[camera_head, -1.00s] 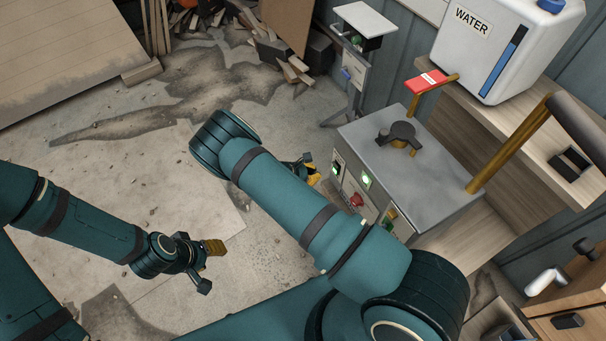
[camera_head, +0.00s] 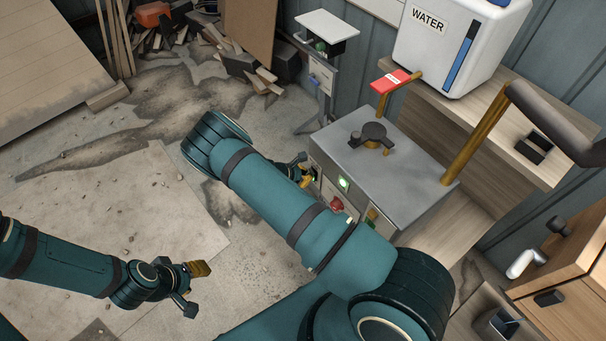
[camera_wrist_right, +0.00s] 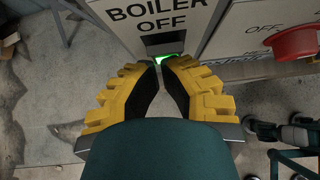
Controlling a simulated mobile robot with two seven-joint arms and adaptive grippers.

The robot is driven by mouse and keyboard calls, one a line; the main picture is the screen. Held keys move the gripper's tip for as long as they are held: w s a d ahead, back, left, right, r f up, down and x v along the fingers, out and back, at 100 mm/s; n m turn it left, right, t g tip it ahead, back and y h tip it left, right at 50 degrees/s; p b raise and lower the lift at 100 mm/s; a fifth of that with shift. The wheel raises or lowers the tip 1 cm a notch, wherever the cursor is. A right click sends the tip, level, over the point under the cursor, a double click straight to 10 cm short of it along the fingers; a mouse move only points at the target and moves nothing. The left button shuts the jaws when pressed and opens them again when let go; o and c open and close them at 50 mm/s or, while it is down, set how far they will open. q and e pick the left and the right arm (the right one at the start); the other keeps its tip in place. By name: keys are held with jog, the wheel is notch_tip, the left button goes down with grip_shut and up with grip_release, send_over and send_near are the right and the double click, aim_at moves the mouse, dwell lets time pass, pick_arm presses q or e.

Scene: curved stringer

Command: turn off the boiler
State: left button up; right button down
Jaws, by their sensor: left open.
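The grey boiler control box (camera_head: 385,175) stands right of centre in the head view, with a green-lit switch (camera_head: 344,183) and a red knob (camera_head: 337,204) on its front. My right gripper (camera_head: 307,178) is at the left end of that front, partly hidden by my arm. In the right wrist view its yellow fingertips (camera_wrist_right: 160,64) are together, just in front of a dark switch with a green glow (camera_wrist_right: 168,59) under the label "BOILER OFF" (camera_wrist_right: 160,18). Contact with the switch cannot be told. My left gripper (camera_head: 198,287) is open and empty over the floor.
A dark valve handle (camera_head: 372,136) sits on top of the box. A white water tank (camera_head: 455,40) and a wooden shelf (camera_head: 520,150) stand behind. A red knob (camera_wrist_right: 294,42) is at the right in the wrist view.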

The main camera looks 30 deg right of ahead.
pick_arm(q)
jog(key=shift+s+r, duration=0.1)
jog(key=shift+r, duration=0.35)
pick_arm(e)
jog(key=shift+d+r+y, duration=0.15)
jog(key=shift+d+y, duration=0.05)
jog(key=shift+y, duration=0.3)
jog(key=shift+r, duration=0.1)
jog(key=shift+r+p, duration=0.65)
jog(key=shift+r, duration=0.1)
pick_arm(q)
jog(key=shift+r, duration=0.55)
jog(key=shift+s, duration=0.1)
